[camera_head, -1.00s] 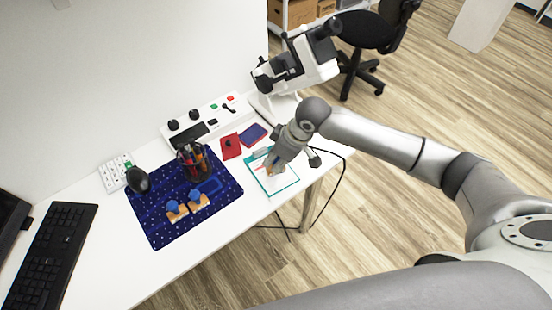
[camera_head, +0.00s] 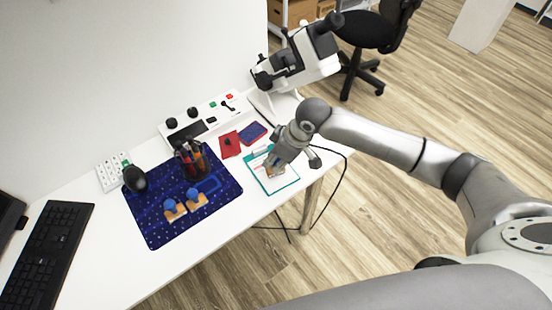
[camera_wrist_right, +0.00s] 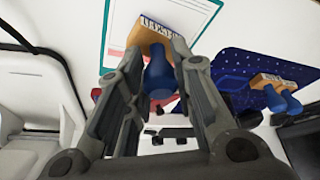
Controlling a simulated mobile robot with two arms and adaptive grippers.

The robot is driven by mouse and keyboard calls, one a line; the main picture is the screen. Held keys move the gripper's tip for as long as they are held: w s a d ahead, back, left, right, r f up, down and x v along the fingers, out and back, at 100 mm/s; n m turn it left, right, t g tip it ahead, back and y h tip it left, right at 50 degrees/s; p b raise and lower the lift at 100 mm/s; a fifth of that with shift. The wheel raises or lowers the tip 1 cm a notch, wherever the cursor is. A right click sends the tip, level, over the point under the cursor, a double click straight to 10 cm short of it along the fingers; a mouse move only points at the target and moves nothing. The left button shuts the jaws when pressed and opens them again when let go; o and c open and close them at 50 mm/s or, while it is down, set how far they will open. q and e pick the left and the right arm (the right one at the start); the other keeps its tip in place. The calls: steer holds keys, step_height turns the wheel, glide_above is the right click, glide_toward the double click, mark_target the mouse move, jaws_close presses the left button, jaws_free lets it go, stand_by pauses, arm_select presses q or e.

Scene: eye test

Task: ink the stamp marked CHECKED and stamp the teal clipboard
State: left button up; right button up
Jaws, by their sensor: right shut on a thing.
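The teal clipboard (camera_head: 291,187) lies near the table's right edge with white paper on it. It also shows in the wrist view (camera_wrist_right: 106,38). In the wrist view the right gripper (camera_wrist_right: 155,75) is shut on the blue handle of a stamp (camera_wrist_right: 158,72) with a wooden base. Lettering on that base is too small to read. I cannot tell whether the stamp touches the paper. Two more blue-handled stamps, one (camera_head: 173,212) left of the other (camera_head: 197,199), stand on the dark blue mat (camera_head: 160,235). My left gripper is out of view.
A red pad (camera_head: 231,150) and a blue pad (camera_head: 252,134) lie behind the clipboard. A pen cup (camera_head: 190,165) stands on the mat. A white microscope (camera_head: 310,60) stands at the back right. A black mouse (camera_head: 134,178) and keyboard (camera_head: 50,250) are at the left.

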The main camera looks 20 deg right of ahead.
steer(key=shift+f, duration=0.5)
stand_by(0.3)
steer(key=shift+s+f+p, duration=0.1)
steer(key=shift+p, duration=0.25)
stand_by(2.1)
step_height(320, 180, up, 7)
steer(key=p, duration=0.8)
stand_by(0.5)
